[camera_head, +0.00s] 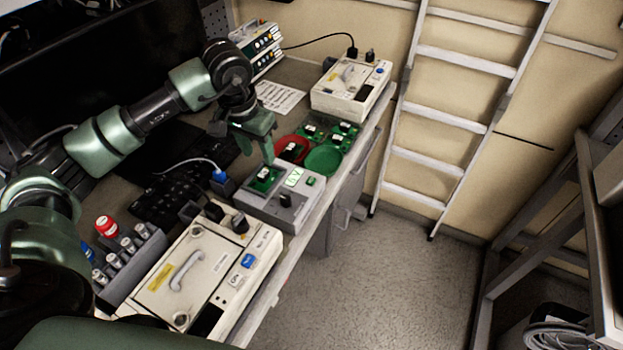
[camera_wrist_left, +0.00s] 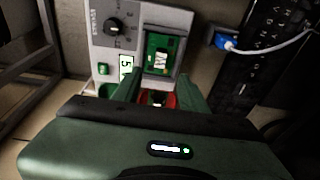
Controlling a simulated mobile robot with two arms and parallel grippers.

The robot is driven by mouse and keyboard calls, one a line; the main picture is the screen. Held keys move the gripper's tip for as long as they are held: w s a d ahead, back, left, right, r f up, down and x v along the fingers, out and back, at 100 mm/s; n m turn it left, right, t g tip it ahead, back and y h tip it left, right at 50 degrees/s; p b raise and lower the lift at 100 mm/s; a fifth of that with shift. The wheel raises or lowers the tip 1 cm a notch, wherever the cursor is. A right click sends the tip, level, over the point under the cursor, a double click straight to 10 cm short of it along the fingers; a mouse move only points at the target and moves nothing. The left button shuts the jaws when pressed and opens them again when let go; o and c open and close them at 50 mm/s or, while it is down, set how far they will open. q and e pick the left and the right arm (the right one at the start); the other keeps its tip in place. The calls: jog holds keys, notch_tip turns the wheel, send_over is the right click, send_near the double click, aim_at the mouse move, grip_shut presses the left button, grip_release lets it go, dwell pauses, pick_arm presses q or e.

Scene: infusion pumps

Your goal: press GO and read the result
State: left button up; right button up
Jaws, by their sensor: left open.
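The grey tester box (camera_head: 262,205) stands near the bench's front edge; it also shows in the left wrist view (camera_wrist_left: 97,42). A green circuit board (camera_head: 264,177) sits in its recess. I cannot read a GO label on the button. My left gripper (camera_wrist_left: 158,86) is open and empty, its fingers pointing down by the tester's board end. I cannot tell whether it touches anything. My right gripper is not in view.
A red dish (camera_head: 291,149) and a green dish (camera_head: 322,159) lie beyond the tester, with loose boards (camera_head: 345,131) near. Pump units stand behind (camera_head: 352,85) and in front (camera_head: 205,262). A keyboard (camera_head: 172,200) and a blue plug (camera_head: 220,177) lie left.

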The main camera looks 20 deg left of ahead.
pick_arm(q)
grip_shut()
dwell(1.5)
